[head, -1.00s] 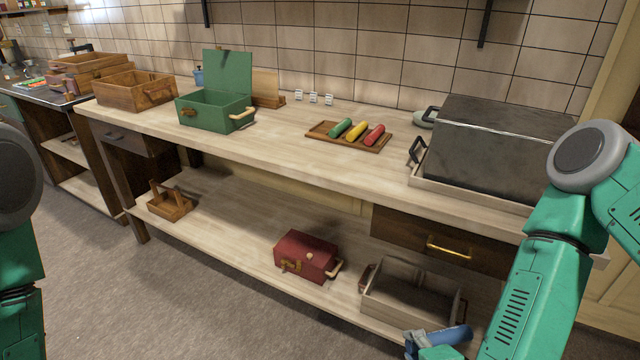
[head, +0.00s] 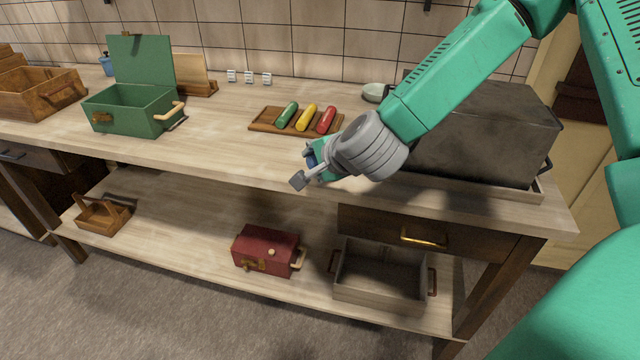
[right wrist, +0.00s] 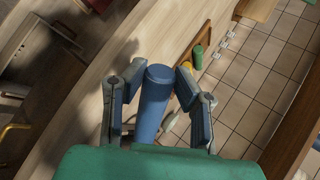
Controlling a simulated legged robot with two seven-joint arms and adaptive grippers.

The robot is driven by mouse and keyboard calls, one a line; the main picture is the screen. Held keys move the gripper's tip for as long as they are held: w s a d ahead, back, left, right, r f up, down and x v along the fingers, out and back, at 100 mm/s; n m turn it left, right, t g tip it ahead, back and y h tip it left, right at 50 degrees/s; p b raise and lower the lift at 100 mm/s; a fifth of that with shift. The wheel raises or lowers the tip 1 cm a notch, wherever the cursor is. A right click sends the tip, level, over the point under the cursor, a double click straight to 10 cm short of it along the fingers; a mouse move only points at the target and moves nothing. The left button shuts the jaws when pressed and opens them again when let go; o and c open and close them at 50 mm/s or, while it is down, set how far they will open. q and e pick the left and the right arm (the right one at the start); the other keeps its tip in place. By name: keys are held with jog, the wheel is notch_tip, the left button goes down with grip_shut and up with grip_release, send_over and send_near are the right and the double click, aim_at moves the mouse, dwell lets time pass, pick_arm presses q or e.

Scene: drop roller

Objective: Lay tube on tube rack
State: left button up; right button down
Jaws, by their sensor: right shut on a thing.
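The tube rack (head: 262,123) is a flat brown wooden tray on the workbench. A green tube (head: 287,114), a yellow tube (head: 306,117) and a red tube (head: 326,120) lie side by side on it. My right gripper (head: 308,170) is at the bench's front edge, in front of the rack. It is shut on a blue tube (right wrist: 153,100); the tube is mostly hidden in the head view, with a bit of blue showing (head: 311,158). In the right wrist view the tube stands between both fingers. My left gripper is out of view.
A dark grey box (head: 485,135) stands right of the rack, partly behind my right arm. An open green box (head: 130,108) stands to the left. The bench top (head: 215,130) between is clear. A red box (head: 265,248) and a grey crate (head: 380,290) sit on the lower shelf.

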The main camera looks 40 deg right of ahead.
notch_tip(320, 180, down, 8)
jog(key=shift+r+b, duration=0.1)
jog(key=shift+b, duration=0.4)
jog(key=c, duration=1.3)
grip_release()
jog(key=p+v, duration=1)
jog(key=v, duration=0.2)
